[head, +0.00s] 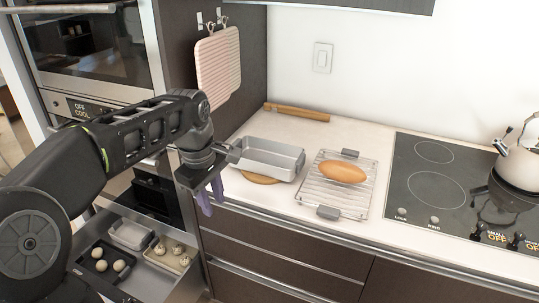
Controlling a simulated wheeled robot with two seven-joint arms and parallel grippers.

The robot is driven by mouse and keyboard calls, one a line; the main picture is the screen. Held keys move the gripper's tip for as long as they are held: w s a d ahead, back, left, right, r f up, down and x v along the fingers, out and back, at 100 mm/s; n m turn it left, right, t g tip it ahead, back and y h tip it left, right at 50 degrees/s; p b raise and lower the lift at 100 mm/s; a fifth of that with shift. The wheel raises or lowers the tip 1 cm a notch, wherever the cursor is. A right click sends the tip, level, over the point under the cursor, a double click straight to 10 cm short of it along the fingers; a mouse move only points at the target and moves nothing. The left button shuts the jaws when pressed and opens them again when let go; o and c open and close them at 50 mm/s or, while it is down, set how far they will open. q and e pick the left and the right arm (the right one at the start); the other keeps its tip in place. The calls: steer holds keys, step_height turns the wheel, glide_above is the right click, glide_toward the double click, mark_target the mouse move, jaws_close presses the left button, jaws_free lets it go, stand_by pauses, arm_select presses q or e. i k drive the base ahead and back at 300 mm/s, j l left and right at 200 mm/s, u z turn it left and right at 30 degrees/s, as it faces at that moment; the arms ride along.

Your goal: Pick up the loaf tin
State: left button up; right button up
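The loaf tin (268,158) is a grey metal rectangular pan on the pale counter, left of the wire rack. It seems to rest on a round tan board or mat (259,179) that shows under its front edge. My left gripper (211,196) is at the tin's left, in front of the counter edge, with its purple fingers pointing down. The two fingers look apart with nothing between them, and the gripper does not hold the tin. Part of the tin's left end is close behind the gripper's wrist. My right gripper is not in view.
A wire rack (317,197) with a brown loaf (342,171) stands right of the tin. A rolling pin (297,112) lies behind. The cooktop (431,188) holds a kettle (519,168). Ovens stand at left.

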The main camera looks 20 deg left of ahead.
mark_target(276, 160)
steer(key=i, duration=0.9)
